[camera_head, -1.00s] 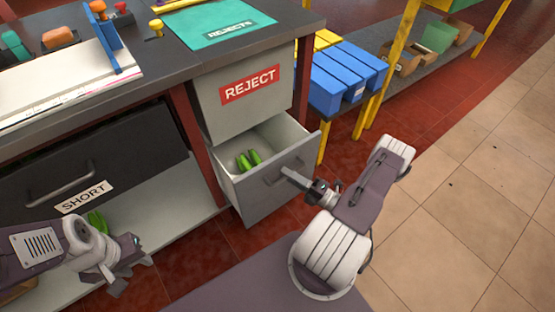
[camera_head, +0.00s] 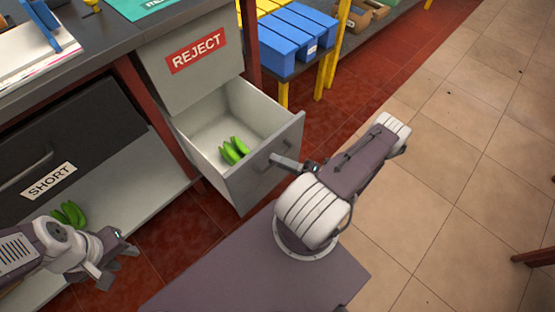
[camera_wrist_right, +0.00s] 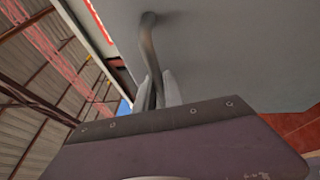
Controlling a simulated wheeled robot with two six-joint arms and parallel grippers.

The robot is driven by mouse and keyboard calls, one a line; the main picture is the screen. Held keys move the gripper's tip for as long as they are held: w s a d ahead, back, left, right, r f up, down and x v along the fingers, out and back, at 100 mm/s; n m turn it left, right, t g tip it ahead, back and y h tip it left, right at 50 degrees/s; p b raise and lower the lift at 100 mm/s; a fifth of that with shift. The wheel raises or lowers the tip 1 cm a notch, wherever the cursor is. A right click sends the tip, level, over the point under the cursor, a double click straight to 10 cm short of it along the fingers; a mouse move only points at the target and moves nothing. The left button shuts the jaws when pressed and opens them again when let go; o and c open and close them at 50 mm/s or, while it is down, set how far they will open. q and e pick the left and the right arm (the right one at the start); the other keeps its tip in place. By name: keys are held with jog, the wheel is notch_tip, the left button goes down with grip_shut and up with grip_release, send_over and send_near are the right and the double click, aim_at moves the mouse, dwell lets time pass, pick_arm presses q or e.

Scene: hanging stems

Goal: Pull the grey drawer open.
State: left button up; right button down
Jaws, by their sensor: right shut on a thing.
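The grey drawer (camera_head: 262,178) stands open below the grey panel with the red REJECT label (camera_head: 196,53). Several green pods (camera_head: 234,150) lie on its floor near the front. My right gripper (camera_head: 277,160) is at the drawer's front and shut on its bar handle (camera_head: 291,157). In the right wrist view the handle (camera_wrist_right: 149,50) runs down between the two fingers (camera_wrist_right: 159,92). My left gripper (camera_head: 120,262) is at the lower left, away from the drawer; I cannot tell how far its fingers are apart.
A black drawer labelled SHORT (camera_head: 48,181) is at the left, with more green pods (camera_head: 69,214) on the shelf below. Blue boxes (camera_head: 296,32) stand on a rack behind. Tiled floor (camera_head: 440,170) is clear on the right.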

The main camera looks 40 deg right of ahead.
jog(key=c, duration=1.5)
grip_release()
jog(key=shift+o, duration=0.2)
jog(key=p+v, duration=0.1)
jog(key=v, duration=0.8)
